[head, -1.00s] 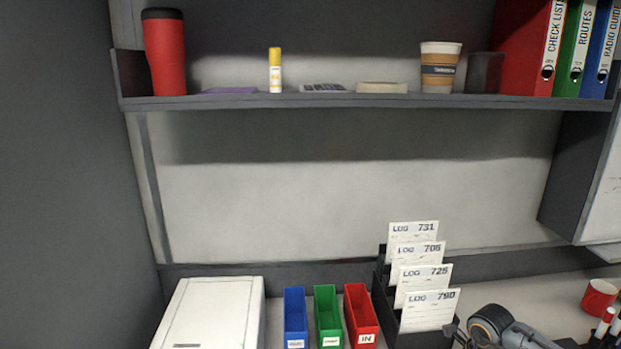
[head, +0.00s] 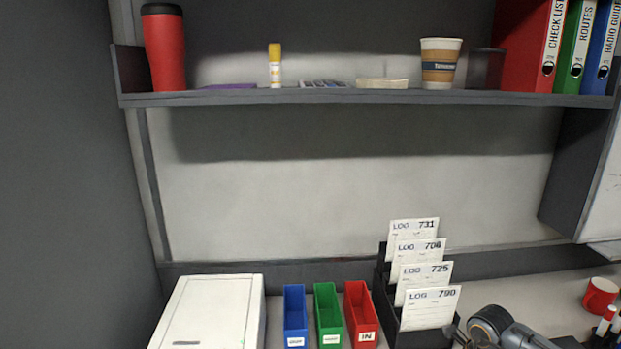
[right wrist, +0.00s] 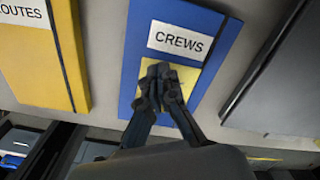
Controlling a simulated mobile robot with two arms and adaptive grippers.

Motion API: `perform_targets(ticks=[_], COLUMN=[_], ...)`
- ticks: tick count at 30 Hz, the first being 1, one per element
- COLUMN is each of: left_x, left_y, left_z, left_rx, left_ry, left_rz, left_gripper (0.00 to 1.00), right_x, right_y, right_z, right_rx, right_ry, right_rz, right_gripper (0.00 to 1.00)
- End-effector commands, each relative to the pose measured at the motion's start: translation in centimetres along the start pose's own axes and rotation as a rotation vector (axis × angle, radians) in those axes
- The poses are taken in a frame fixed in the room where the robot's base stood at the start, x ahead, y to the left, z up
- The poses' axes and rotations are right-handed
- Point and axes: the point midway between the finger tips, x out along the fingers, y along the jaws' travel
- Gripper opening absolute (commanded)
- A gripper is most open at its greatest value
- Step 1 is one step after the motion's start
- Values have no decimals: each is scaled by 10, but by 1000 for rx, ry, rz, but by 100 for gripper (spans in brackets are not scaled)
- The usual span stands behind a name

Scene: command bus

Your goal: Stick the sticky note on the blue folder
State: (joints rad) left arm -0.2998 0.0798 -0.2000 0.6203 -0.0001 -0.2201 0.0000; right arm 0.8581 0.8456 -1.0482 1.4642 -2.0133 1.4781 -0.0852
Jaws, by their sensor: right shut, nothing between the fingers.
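In the right wrist view a blue folder (right wrist: 134,62) labelled CREWS lies on a light surface. A yellow sticky note (right wrist: 187,76) lies on the folder just below the label. My right gripper (right wrist: 160,74) is shut and empty, with its fingertips over the note. The fingers hide part of the note, and I cannot tell whether they touch it. My left gripper is in neither view.
Beside the blue folder are a yellow folder (right wrist: 45,60) labelled ROUTES and a dark grey object (right wrist: 275,80). The head view shows a shelf (head: 330,97), a log card rack (head: 381,285) and a white box (head: 210,310).

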Motion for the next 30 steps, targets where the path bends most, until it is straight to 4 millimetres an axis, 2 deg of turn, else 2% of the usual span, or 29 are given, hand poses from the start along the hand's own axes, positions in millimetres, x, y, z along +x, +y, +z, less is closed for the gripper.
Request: perform_targets(ticks=[17,30], left_x=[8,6], left_y=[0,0], left_z=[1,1], left_rx=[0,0], left_ry=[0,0], left_rz=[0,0], left_gripper=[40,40], right_x=[10,8], right_y=[0,0], right_z=[0,0], right_rx=[0,0], right_ry=[0,1], right_rz=[0,0], right_gripper=[0,0])
